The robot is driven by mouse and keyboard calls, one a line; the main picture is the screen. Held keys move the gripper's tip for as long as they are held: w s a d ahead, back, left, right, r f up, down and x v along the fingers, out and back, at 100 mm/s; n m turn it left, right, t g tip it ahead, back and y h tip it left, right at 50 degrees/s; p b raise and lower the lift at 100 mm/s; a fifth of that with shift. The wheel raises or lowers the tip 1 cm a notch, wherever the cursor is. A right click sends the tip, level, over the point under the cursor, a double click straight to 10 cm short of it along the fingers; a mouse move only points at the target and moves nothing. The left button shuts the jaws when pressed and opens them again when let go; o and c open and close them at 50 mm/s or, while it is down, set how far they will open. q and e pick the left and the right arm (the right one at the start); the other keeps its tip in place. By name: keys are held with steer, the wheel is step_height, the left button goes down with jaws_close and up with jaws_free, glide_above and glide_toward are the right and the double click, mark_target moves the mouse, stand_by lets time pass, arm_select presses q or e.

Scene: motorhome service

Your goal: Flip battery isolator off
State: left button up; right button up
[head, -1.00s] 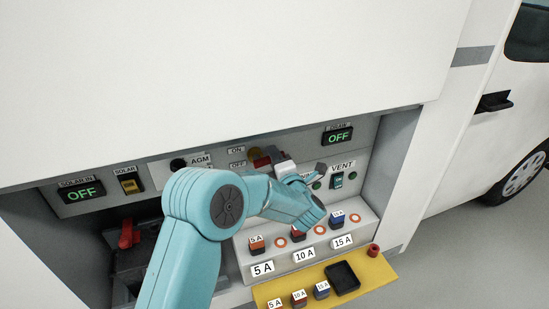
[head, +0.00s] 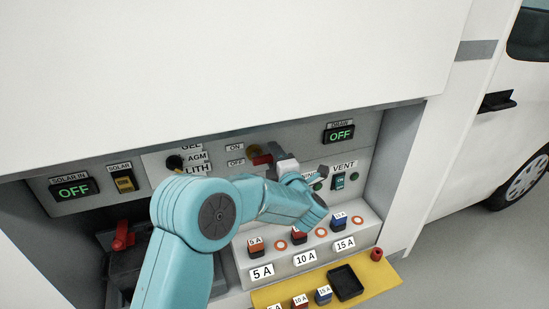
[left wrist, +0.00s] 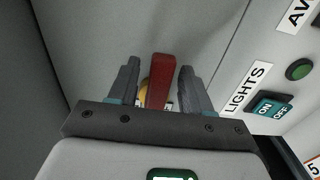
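The battery isolator has a red handle (head: 261,160) on a yellow base (head: 254,149), to the right of the ON label (head: 235,147) and OFF label (head: 236,162). The handle points towards the lower right in the head view. My left gripper (head: 272,160) is at the handle. In the left wrist view the red handle (left wrist: 160,82) stands between the two dark fingers (left wrist: 157,84), with a gap on each side, so the gripper is open around it. The yellow base is mostly hidden behind the handle there. My right gripper is not in view.
The vent switch (head: 338,181) sits right of my gripper. Below are a fuse block (head: 290,262) and a yellow shelf (head: 376,275) with a black tray (head: 346,283). The bay's right wall (head: 397,165) is close. A lights switch (left wrist: 269,106) shows in the left wrist view.

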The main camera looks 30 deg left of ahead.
arm_select(q)
steer(key=b+v, duration=0.4)
steer(key=v, duration=1.2)
steer(key=shift+s+b, duration=0.15)
steer(key=shift+b, duration=0.15)
steer(key=shift+d, duration=0.1)
